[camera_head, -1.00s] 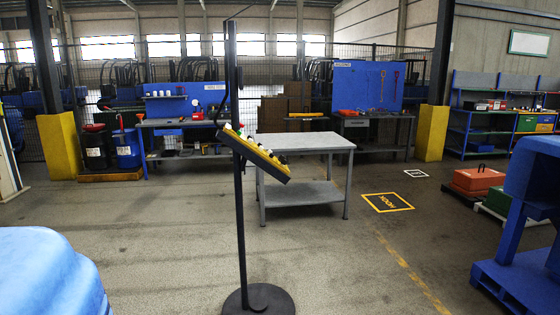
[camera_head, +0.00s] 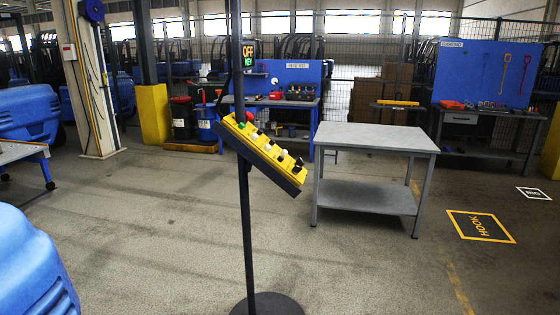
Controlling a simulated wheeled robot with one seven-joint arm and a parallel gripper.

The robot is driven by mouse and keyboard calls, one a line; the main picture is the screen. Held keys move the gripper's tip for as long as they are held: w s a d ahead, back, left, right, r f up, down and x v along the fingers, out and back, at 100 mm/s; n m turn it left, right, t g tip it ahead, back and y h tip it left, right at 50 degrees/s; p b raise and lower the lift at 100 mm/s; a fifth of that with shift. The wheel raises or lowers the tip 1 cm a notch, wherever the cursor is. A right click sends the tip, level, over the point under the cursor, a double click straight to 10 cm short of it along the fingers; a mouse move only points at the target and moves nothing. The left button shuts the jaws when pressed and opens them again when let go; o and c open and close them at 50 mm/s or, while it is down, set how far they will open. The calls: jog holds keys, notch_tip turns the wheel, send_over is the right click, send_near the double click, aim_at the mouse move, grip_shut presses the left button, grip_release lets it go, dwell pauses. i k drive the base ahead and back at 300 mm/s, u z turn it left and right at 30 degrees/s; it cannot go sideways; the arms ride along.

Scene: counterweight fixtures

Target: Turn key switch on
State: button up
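A yellow control box (camera_head: 262,149) with a dark lower edge is mounted tilted on a thin black pole (camera_head: 247,235) with a round base (camera_head: 267,304). Several small knobs or switches, green, white and black, sit in a row along its face. Which of them is the key switch is too small to tell. A small dark display (camera_head: 249,54) above the box shows "OFF" in orange and "KEY" in green. My gripper is not in view.
A grey two-level table (camera_head: 375,137) stands right of the pole. A large blue rounded body (camera_head: 32,268) fills the lower left corner. Blue-backed workbenches (camera_head: 285,103) stand behind. The floor around the pole base is clear; a yellow "HOOK" square (camera_head: 480,227) is marked at right.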

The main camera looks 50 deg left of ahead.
aim_at(296, 169)
jog(key=u, duration=0.8)
jog(key=i, duration=1.25)
jog(key=u, duration=1.3)
